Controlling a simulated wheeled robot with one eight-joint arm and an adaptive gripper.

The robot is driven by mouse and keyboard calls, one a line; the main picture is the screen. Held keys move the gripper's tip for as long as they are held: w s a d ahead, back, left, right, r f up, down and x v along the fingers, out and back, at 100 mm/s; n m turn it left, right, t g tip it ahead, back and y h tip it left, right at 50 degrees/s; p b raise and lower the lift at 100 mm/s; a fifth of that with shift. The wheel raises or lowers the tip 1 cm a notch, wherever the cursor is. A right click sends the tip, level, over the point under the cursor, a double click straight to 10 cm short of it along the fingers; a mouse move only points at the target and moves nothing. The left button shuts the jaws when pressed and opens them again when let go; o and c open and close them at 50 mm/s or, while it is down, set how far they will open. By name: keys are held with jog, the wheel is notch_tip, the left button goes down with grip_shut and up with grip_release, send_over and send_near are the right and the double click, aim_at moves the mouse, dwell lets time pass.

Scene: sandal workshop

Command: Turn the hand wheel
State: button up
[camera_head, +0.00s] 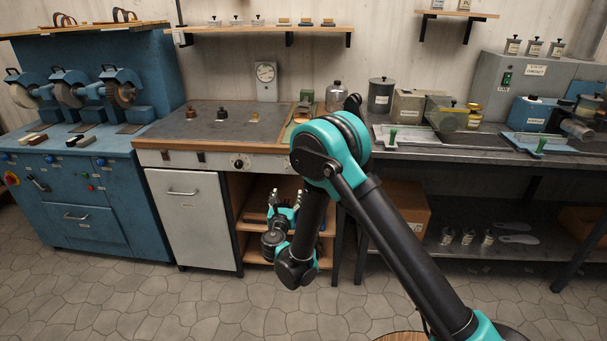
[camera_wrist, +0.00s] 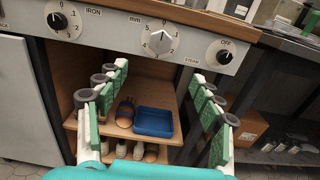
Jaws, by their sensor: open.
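In the wrist view, a round metal dial (camera_wrist: 160,38) marked "mm" with numbers sits in the middle of a grey front panel (camera_wrist: 112,30). A dark knob marked IRON (camera_wrist: 58,20) is to its left, and another knob (camera_wrist: 222,56) by the words STEAM and OFF is to its right. I cannot tell which of these, if any, is the hand wheel. My gripper (camera_wrist: 160,76) is open and empty, its green-padded fingers apart below the dial. In the head view my gripper (camera_head: 284,212) is low before the open shelves, partly hidden by my arm.
A white cabinet door (camera_head: 193,215) stands to the left, a cardboard box (camera_head: 407,205) to the right. Blue grinding machines (camera_head: 90,140) stand far left. The floor (camera_head: 180,310) in front is clear.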

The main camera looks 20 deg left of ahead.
jog(key=x, duration=1.7)
jog(key=shift+w, duration=0.15)
jog(key=shift+d, duration=0.1)
jog(key=c, duration=1.2)
